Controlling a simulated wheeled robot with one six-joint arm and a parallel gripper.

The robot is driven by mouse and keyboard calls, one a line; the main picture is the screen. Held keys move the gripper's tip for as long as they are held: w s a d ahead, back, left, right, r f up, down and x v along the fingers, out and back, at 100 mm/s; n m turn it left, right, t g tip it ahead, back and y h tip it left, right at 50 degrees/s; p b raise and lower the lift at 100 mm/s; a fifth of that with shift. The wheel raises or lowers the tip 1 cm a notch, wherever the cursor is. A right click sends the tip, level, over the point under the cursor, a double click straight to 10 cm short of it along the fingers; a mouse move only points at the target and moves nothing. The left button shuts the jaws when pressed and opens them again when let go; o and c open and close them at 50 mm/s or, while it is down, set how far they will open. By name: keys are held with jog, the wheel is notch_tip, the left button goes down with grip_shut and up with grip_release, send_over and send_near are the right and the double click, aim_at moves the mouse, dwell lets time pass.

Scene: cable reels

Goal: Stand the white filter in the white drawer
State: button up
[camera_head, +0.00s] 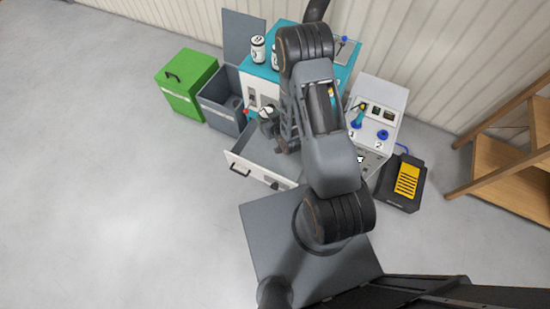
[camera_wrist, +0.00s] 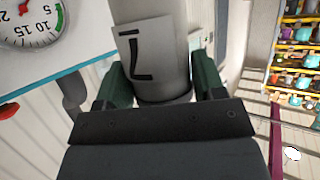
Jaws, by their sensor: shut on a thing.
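My gripper (camera_wrist: 161,78) shows in the wrist view with its two green fingers shut on a pale cylinder, the white filter (camera_wrist: 178,70), which has a dark mark on its label. Its far end is cut off by the frame. The white drawer (camera_head: 240,171) is pulled out of the teal-topped cabinet (camera_head: 292,66), with a grey inside and a dark handle. My arm covers its right part.
White labelled canisters (camera_head: 258,50) stand on the cabinet top. A grey open bin (camera_head: 222,110) and a green box (camera_head: 185,85) stand at left. A white control unit (camera_head: 378,98) and a black-yellow pedal (camera_head: 406,182) are at right. The left floor is clear.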

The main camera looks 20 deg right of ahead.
jog(key=w+f+n+g+y+b, duration=0.2)
jog(key=f+b, duration=1)
jog(key=f, duration=0.8)
jog(key=w+f+n+g+y+b, duration=0.2)
jog(key=w+f+n+y+b, duration=0.2)
jog(key=f+b, duration=0.9)
jog(key=shift+w+f+n+y, duration=0.15)
jog(key=shift+f+n+y, duration=0.2)
jog(key=shift+f, duration=3.45)
jog(key=shift+f+b, duration=0.1)
jog(key=shift+b, duration=0.25)
jog(key=shift+f+b, duration=0.5)
jog(key=shift+f, duration=0.05)
jog(key=o, duration=1)
jog(key=shift+r, duration=0.15)
